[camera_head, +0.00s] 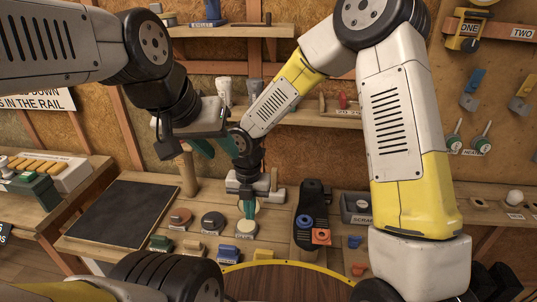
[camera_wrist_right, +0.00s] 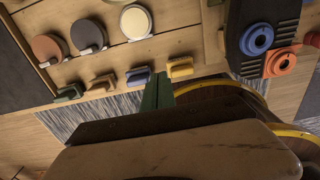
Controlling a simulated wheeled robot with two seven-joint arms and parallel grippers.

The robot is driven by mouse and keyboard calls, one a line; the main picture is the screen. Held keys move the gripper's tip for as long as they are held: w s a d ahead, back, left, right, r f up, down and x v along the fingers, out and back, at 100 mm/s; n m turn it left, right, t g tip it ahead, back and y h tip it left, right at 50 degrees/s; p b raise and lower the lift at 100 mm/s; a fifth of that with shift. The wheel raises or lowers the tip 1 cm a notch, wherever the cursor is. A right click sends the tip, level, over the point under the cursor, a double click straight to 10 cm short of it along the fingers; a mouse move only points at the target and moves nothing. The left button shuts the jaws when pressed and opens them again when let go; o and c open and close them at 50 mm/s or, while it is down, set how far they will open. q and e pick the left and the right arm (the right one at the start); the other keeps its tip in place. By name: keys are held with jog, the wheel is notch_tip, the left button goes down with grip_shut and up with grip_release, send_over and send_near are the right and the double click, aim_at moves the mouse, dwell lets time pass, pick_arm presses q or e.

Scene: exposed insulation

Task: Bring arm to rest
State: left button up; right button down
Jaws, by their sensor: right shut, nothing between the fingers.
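My right arm, white and yellow, comes in from the upper right of the head view and bends down to the bench. My right gripper (camera_head: 248,212) points down over the bench near the discs. In the right wrist view its green fingers (camera_wrist_right: 156,92) are together with nothing between them. My left arm comes in from the upper left. My left gripper (camera_head: 215,147) is higher, in front of the back wall, with its green fingers apart and seemingly empty. It sits close beside my right wrist in the picture; I cannot tell the gap in depth.
Brown (camera_head: 180,217), grey (camera_head: 213,223) and cream (camera_head: 246,228) discs lie on the bench. Small blocks, including a blue one (camera_head: 228,253), line its front. A black device (camera_head: 312,205) stands to the right. A dark mat (camera_head: 127,215) on the left is clear. Shelves hang behind.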

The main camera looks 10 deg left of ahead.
jog(key=d+r+m+t, duration=0.3)
jog(key=d+r+m, duration=1.2)
jog(key=r+m, duration=0.15)
jog(key=s+d+r+m+t+y, duration=0.2)
jog(key=s+d+r+m, duration=0.8)
jog(key=m, duration=0.8)
jog(key=shift+r+t, duration=0.35)
jog(key=shift+t, duration=0.35)
jog(key=shift+s+m, duration=0.1)
jog(key=shift+m, duration=0.15)
